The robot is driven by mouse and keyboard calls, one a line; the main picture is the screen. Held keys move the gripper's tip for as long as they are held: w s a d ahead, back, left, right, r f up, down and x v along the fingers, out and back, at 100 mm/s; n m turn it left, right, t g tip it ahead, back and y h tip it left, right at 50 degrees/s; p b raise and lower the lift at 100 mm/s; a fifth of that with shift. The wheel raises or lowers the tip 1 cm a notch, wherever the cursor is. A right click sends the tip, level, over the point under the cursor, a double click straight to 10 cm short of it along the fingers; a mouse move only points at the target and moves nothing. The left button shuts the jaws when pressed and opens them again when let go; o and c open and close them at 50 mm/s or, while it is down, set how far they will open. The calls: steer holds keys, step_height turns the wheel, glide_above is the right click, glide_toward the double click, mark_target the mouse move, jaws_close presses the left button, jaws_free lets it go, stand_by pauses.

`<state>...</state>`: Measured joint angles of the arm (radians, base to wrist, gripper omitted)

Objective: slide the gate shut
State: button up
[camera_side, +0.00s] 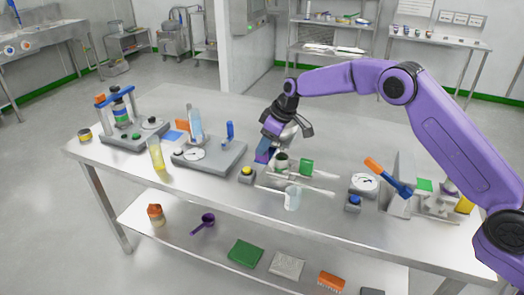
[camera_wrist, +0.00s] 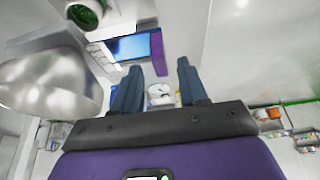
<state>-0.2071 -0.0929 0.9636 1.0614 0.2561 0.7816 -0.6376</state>
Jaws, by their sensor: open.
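My gripper (camera_side: 288,125) is over the middle of the bench, beside a metal hopper-like body on the central apparatus. In the wrist view my gripper (camera_wrist: 159,68) has its two dark fingers spread apart with nothing between them. A blue plate in a pale frame (camera_wrist: 133,46) lies beyond the left fingertip; it may be the gate, but I cannot tell whether it is open or shut. The blue and purple part (camera_side: 264,152) under my gripper may be the same piece. The rounded metal body (camera_wrist: 50,85) fills the left of the wrist view. Contact is not clear.
The bench's back middle is clear.

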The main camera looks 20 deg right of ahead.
mark_target(268, 154)
steer(key=shift+x, duration=1.75)
steer(key=shift+c, duration=0.3)
jaws_close()
steer(key=shift+s+d, duration=1.05)
steer(key=shift+d, duration=0.1)
steer(key=shift+o, duration=0.3)
jaws_free()
steer(key=shift+s, duration=0.1)
